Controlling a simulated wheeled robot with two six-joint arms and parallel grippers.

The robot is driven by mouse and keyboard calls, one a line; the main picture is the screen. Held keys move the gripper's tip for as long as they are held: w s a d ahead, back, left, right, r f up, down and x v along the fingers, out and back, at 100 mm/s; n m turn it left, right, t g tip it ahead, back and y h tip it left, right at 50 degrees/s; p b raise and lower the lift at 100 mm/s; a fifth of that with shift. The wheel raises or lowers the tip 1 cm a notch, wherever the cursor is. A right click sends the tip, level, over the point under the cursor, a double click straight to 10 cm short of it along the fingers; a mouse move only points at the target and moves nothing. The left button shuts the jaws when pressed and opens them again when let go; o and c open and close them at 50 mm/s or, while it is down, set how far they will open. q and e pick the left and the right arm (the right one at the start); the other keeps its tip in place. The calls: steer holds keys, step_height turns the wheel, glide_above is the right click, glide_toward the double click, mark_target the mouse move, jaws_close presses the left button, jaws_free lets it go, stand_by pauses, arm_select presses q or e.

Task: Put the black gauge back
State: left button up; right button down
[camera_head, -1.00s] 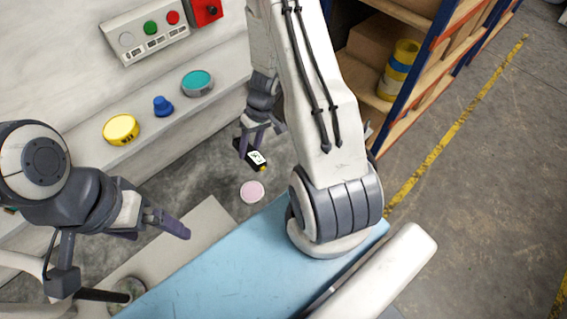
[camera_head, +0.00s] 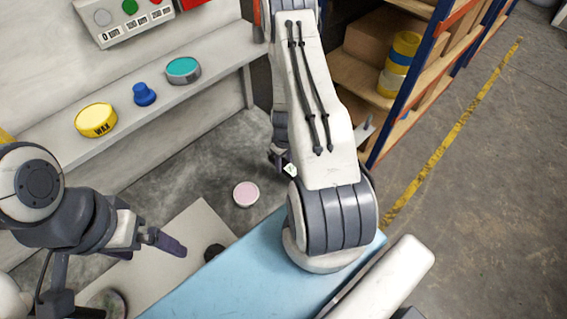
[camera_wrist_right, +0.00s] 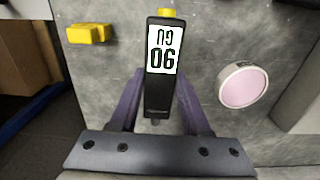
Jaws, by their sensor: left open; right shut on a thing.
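The black gauge (camera_wrist_right: 157,98) has a white display and a yellow tip, and sits between the fingers of my right gripper (camera_wrist_right: 160,88) in the right wrist view. That gripper is shut on it and holds it upright in that picture. In the head view the gauge's white display (camera_head: 290,170) just shows beside my right arm, which hides most of the gauge and part of the right gripper (camera_head: 281,160). My left gripper (camera_head: 152,248) is open and empty at the lower left, above a beige surface (camera_head: 190,228).
A pink disc (camera_head: 245,194) lies on the grey surface. A ledge holds a yellow wax tin (camera_head: 96,120), a blue knob-like piece (camera_head: 144,95) and a teal-topped tin (camera_head: 183,70). A shelf rack (camera_head: 405,100) stands right. A yellow block (camera_wrist_right: 90,33) shows in the wrist view.

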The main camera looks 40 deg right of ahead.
steer(key=shift+s+f+b, duration=0.15)
steer(key=shift+f+b, duration=0.2)
steer(key=shift+b, duration=0.3)
step_height(320, 180, down, 5)
steer(key=b, duration=0.4)
steer(key=shift+r+b, duration=0.15)
steer(key=shift+b, duration=0.2)
steer(key=shift+c, duration=1.4)
jaws_free()
steer(key=shift+r, duration=0.15)
step_height(320, 180, up, 10)
steer(key=p, duration=1)
steer(key=shift+r, duration=0.15)
steer(key=shift+a, duration=0.1)
